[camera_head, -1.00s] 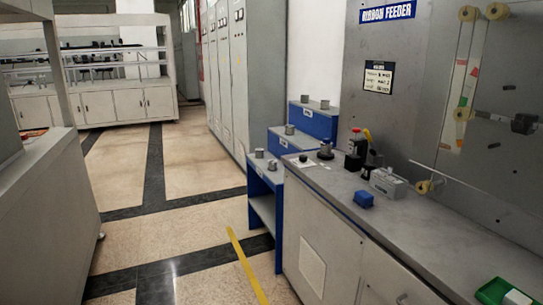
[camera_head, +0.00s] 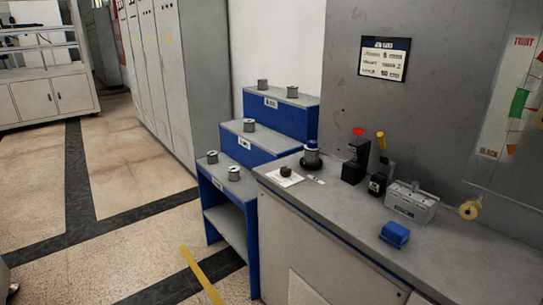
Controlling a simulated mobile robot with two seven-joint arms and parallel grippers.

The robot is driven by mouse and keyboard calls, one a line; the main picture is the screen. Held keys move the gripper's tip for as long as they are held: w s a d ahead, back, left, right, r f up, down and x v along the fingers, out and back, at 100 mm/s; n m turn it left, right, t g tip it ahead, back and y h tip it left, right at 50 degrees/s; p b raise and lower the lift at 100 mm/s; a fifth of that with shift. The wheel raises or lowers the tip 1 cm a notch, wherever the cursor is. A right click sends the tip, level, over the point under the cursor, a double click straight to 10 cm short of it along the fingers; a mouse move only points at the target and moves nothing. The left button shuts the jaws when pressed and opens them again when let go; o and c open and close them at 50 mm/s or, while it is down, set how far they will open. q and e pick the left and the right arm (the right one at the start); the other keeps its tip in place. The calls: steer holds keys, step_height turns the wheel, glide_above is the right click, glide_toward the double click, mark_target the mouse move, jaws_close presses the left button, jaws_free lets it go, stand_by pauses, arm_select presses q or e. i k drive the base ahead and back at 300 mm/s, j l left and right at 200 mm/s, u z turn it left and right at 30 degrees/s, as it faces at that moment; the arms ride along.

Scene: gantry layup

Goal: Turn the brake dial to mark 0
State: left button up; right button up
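A small black knob (camera_head: 285,171) sits on a white plate (camera_head: 284,180) near the left end of the grey counter (camera_head: 345,215); it looks like the brake dial. Its pointer and the marks on the plate are too small to read. A spool on a dark round base (camera_head: 312,157) stands just behind it to the right. A small pale label (camera_head: 315,180) lies on the counter to the right of the plate.
A black block with a red top (camera_head: 356,157), a yellow-handled lever (camera_head: 380,165), a grey box (camera_head: 411,202) and a blue block (camera_head: 394,235) stand further right. A blue stepped rack (camera_head: 230,195) with several spools adjoins the counter's left end. Floor is open at left.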

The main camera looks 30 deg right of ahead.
mark_target(285, 171)
steer(key=i+j+z, duration=0.1)
steer(key=i+z, duration=0.25)
steer(key=i, duration=0.2)
steer(key=i+j+z, duration=0.35)
steer(key=i, duration=0.15)
steer(key=i+l, duration=0.05)
